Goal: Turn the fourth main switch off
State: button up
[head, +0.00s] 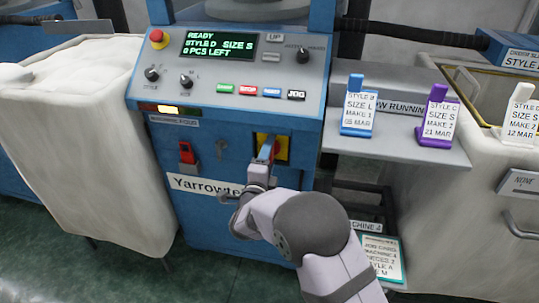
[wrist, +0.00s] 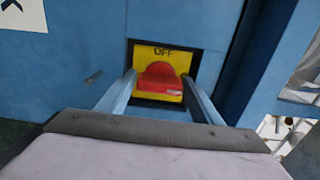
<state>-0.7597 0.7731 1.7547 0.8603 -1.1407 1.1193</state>
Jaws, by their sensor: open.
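The main switch is a red knob (wrist: 160,78) on a yellow plate (wrist: 194,62) marked OFF along its top, set in the blue front of the machine labelled MACHINE FOUR (head: 174,121). In the wrist view my gripper (wrist: 158,84) is open, with one finger on each side of the red knob. I cannot tell whether the fingers touch it. In the head view my gripper (head: 265,150) reaches the yellow plate (head: 282,149) and hides the knob. The green display (head: 218,46) reads READY, STYLE D, SIZE S, 0 PCS LEFT.
A red padlock-like item (head: 187,153) hangs left of the switch. A shelf (head: 400,150) at right holds a blue card stand (head: 357,108) and a purple one (head: 436,118). A red emergency button (head: 158,39) sits on the panel above. A white bin (head: 95,130) stands at left.

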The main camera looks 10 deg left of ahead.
jog(key=c, duration=0.8)
jog(key=shift+n, duration=0.3)
jog(key=n+p, duration=0.2)
jog(key=n, duration=0.4)
jog(key=n+p, duration=0.2)
jog(key=n, duration=0.4)
jog(key=shift+n+p, duration=0.3)
jog(key=n+p, duration=0.2)
jog(key=n, duration=0.2)
jog(key=shift+n, duration=0.4)
